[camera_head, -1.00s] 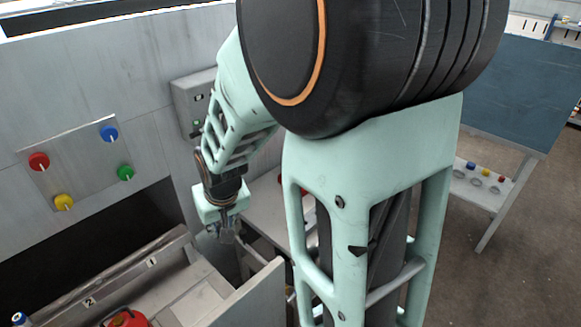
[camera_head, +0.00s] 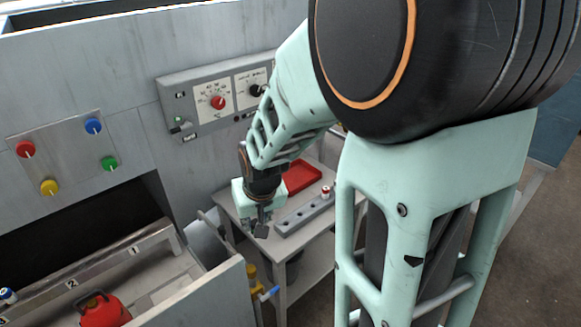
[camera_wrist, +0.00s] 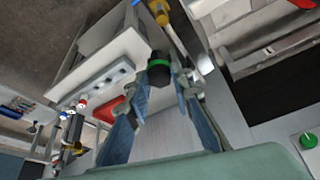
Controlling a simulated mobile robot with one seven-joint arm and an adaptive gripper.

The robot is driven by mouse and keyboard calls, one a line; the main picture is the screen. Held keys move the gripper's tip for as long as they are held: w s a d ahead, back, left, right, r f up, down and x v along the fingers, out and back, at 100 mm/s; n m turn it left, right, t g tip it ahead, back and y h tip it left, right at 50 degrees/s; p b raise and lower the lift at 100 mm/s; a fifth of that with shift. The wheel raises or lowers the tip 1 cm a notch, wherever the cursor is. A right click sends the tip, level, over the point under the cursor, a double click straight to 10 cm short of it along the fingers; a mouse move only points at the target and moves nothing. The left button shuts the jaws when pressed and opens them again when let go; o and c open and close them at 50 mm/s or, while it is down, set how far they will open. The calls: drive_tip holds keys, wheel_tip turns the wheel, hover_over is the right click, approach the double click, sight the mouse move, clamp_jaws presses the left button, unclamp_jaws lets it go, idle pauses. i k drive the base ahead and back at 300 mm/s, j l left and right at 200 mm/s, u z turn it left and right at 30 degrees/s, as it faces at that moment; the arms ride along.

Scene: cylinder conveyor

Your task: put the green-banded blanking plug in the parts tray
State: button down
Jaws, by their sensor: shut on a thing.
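The green-banded blanking plug (camera_wrist: 158,70), dark with a green ring around it, is between the fingertips of my gripper (camera_wrist: 163,78) in the wrist view. My gripper is shut on it. In the head view my gripper (camera_head: 262,222) hangs above the front left edge of a grey side table, and the plug shows there only as a small dark shape. A shallow red tray (camera_head: 302,177), apparently the parts tray, lies on that table behind and right of my gripper. Part of the red tray (camera_wrist: 108,110) also shows in the wrist view, partly behind a finger.
A grey holed block (camera_head: 303,216) with a red-and-white plug (camera_head: 326,192) stands on the table (camera_head: 290,246) beside the tray. A machine wall with a control panel (camera_head: 220,98) rises behind. A yellow-and-blue valve (camera_head: 262,290) and a red can (camera_head: 103,310) are at lower left.

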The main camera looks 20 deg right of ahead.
sight(303, 174)
drive_tip(key=l+z, duration=0.15)
drive_tip(key=l, duration=0.55)
drive_tip(key=i+l, duration=0.1)
drive_tip(key=l, duration=0.2)
drive_tip(key=i+l+z, duration=0.15)
drive_tip(key=l, duration=0.2)
drive_tip(key=i+l+z, duration=0.1)
drive_tip(key=i+l, duration=0.15)
drive_tip(key=i+l+z, duration=0.15)
drive_tip(key=i, duration=0.25)
drive_tip(key=i+j, duration=0.15)
drive_tip(key=i, duration=0.25)
drive_tip(key=l+z, duration=0.05)
